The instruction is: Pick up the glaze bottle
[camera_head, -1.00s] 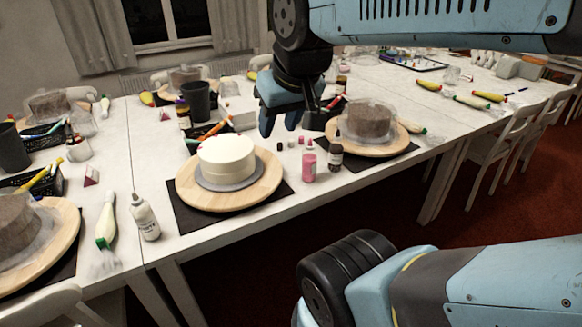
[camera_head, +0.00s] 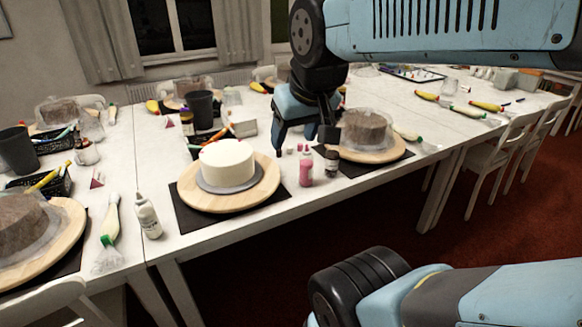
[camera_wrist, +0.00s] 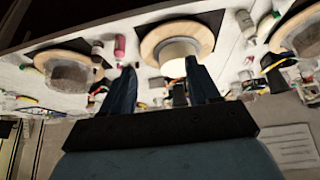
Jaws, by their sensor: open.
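Several bottles could be the glaze bottle; I cannot tell which by label. A pink bottle (camera_head: 306,168) stands upright right of the white cake, with a dark bottle with a pale label (camera_head: 332,161) beside it. A white nozzle bottle (camera_head: 147,217) stands left of the cake. My gripper (camera_head: 303,131) is open and empty, above and behind the pink and dark bottles, touching neither. In the wrist view, the pink bottle (camera_wrist: 119,47) and dark bottle (camera_wrist: 97,48) show beyond the left finger of my gripper (camera_wrist: 160,70).
A white cake (camera_head: 227,163) sits on a wooden turntable (camera_head: 215,203) left of the pink bottle. A wrapped brown cake (camera_head: 366,130) on another turntable stands close right of the dark bottle. A dark cup (camera_head: 200,108) stands behind. White chairs (camera_head: 500,160) line the right side.

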